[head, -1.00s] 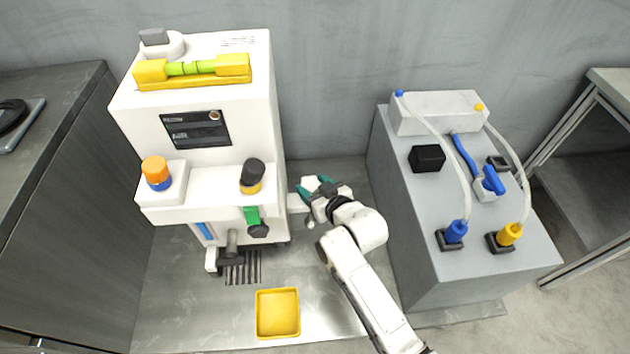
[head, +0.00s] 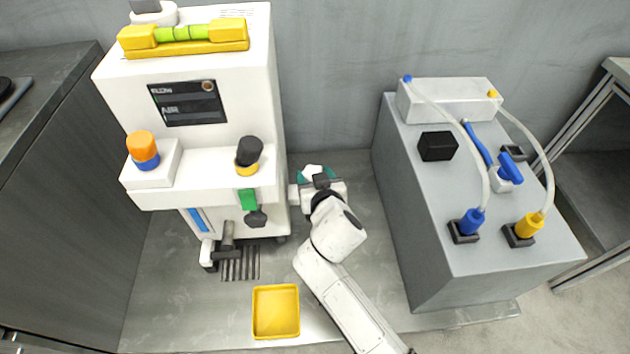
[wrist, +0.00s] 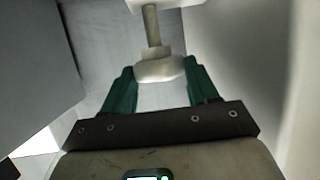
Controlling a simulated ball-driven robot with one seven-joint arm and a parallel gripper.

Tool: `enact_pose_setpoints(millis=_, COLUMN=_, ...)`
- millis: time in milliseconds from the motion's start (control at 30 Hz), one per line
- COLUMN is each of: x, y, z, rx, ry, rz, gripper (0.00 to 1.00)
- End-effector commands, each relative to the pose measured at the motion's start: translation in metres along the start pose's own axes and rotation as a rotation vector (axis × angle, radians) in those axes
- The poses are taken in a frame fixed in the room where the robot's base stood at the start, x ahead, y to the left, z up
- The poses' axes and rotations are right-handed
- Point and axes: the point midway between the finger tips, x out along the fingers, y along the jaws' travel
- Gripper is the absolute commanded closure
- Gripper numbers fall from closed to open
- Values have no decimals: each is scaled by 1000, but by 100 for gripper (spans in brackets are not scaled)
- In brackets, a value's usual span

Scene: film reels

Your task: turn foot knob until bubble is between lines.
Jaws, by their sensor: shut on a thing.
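The foot knob (wrist: 160,69) is a pale round knob on a short metal stem in the wrist view. My gripper (wrist: 160,78) has its green fingers on either side of the knob, shut on it. In the head view my gripper (head: 316,178) is at the right side of the white machine (head: 215,80), and the knob is mostly hidden there. The yellow spirit level (head: 185,38) lies on top of the machine. Its green vial (head: 184,33) has dark lines, but the bubble is too small to place surely.
A yellow tray (head: 276,334) sits on the metal surface in front of the machine. A grey cabinet (head: 455,240) with hoses and plugs stands to the right. A dark counter (head: 60,180) is at the left.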

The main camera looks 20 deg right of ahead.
Motion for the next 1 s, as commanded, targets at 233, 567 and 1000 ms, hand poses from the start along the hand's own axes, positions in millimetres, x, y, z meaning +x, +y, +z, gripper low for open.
enact_pose_setpoints(millis=233, x=0, y=1, z=4, rx=6, ry=-8, rz=12, gripper=72)
enact_pose_setpoints(millis=567, x=0, y=1, z=4, rx=5, ry=-10, rz=12, gripper=39)
enact_pose_setpoints(millis=1000, x=0, y=0, z=1, rx=4, ry=-4, rz=10, gripper=16)
